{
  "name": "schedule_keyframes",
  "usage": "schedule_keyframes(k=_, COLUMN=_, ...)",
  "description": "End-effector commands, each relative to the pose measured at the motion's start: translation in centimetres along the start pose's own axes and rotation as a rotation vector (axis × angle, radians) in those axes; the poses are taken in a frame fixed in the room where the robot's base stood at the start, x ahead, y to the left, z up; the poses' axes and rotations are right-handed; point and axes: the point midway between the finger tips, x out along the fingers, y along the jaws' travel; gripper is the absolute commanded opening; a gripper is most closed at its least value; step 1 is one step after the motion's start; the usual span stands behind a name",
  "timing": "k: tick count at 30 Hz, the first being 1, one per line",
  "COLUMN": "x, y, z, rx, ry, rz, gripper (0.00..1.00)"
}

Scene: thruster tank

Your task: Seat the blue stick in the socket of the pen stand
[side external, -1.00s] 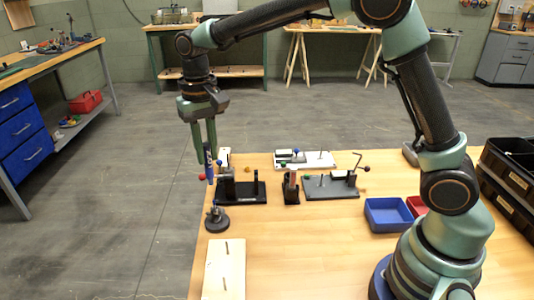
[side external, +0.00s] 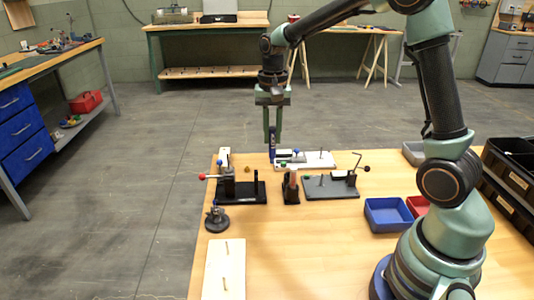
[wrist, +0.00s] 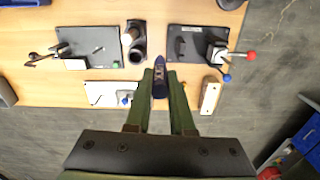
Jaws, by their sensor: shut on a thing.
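My gripper (side external: 272,138) is shut on the blue stick (side external: 272,146), which hangs roughly upright between the fingers, above the far edge of the table. A small stand with a round dark base (side external: 217,221), which looks like the pen stand, is at the table's left edge, nearer the camera and left of my gripper. Part of its base shows at the top of the wrist view (wrist: 231,3). Its socket opening is too small to make out. The stick is well apart from it.
A pale wooden block (side external: 225,265) lies in front. Blue (side external: 387,222) and red trays are at right.

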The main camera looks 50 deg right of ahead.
Motion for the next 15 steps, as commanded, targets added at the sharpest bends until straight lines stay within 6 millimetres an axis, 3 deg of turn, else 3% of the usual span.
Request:
schedule_keyframes(k=3, x=0.5, y=3.0, z=-1.4, rx=0.11, ry=0.0, rz=0.0, gripper=0.0)
schedule_keyframes(k=6, x=0.7, y=4.5, z=-2.0, rx=0.166, ry=0.0, rz=0.0, gripper=0.0)
schedule_keyframes(k=15, x=2.3, y=5.3, z=-2.3, rx=0.196, ry=-0.002, rz=0.002, gripper=0.0)
